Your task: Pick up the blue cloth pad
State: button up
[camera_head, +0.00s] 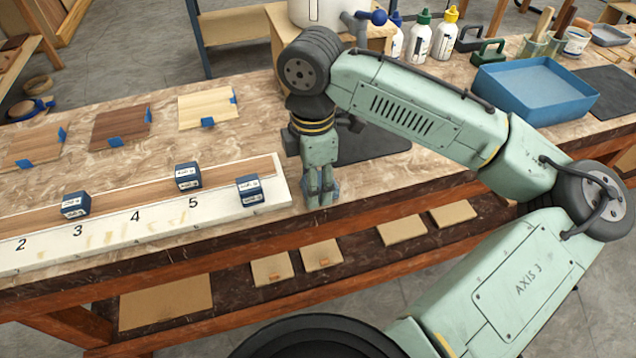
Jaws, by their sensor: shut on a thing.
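My gripper (321,198) points straight down at the bench top, just right of the white numbered board's end. It is shut on the blue cloth pad (334,187). Only a small bluish part of the pad shows beside and behind the fingers; the rest is hidden. The pad is at or very near the bench surface, and I cannot tell whether it still touches it.
The numbered board (150,232) bears a wood strip and blue blocks (188,176), (249,190), (76,205). A dark mat (375,147) lies behind my gripper. A blue tray (535,90) and bottles (445,36) stand at the back right. The bench's front edge is close.

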jog(key=shift+r, duration=0.1)
jog(key=shift+r, duration=0.6)
notch_tip(320, 180, up, 2)
jog(key=shift+s+r+b, duration=0.1)
jog(key=shift+s+b, duration=0.05)
jog(key=shift+b, duration=0.45)
jog(key=s+r+b, duration=0.1)
jog(key=s+b, duration=0.1)
jog(key=s, duration=1.3)
jog(key=shift+s+d+r, duration=0.15)
jog(key=shift+s+r, duration=0.05)
jog(key=shift+s, duration=0.15)
jog(key=o, duration=0.4)
jog(key=shift+c, duration=0.2)
jog(key=c, duration=0.4)
